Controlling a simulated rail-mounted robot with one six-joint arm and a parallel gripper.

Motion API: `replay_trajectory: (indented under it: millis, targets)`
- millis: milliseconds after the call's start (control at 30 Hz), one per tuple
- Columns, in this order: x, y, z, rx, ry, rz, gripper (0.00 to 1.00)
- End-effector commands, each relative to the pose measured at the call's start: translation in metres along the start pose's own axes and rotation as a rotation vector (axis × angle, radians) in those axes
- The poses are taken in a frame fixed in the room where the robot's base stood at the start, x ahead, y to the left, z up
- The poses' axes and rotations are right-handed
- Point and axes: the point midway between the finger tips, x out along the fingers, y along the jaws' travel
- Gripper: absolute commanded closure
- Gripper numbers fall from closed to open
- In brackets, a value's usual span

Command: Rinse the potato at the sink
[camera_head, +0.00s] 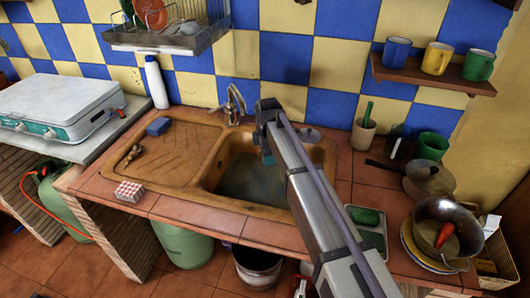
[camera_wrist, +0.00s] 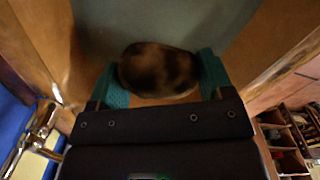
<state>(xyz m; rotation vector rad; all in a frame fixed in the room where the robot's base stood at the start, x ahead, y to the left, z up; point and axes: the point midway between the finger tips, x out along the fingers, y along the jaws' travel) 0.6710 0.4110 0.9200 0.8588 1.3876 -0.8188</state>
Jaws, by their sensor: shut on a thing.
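The potato (camera_wrist: 158,70) is a brown, dark-blotched lump between the two teal fingers of my gripper (camera_wrist: 160,78) in the wrist view. My gripper is shut on it. In the head view my gripper (camera_head: 267,152) is over the back part of the sink basin, and the potato is hidden there. The sink (camera_head: 208,178) is an ochre basin with a drainboard on its left and a murky grey-blue bottom. The tap (camera_head: 236,100) stands at its back edge, just left of my gripper; it also shows in the wrist view (camera_wrist: 40,125). I cannot tell whether water runs.
A blue sponge (camera_head: 158,126) and a small brown item (camera_head: 135,153) lie on the drainboard. Pans (camera_head: 428,180), a bowl (camera_head: 446,228) and a tray (camera_head: 372,236) crowd the right. A dish rack (camera_head: 165,42) hangs above.

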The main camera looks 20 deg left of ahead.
Motion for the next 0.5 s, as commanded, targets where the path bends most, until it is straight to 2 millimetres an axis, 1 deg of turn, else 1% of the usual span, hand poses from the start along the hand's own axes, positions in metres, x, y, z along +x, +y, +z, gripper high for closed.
replay_trajectory:
  millis: [33, 500]
  targets:
    - [0.011, 0.000, 0.000, 0.000, 0.000, 0.000, 0.51]
    - [0.073, -0.002, 0.000, 0.000, 0.000, 0.000, 0.51]
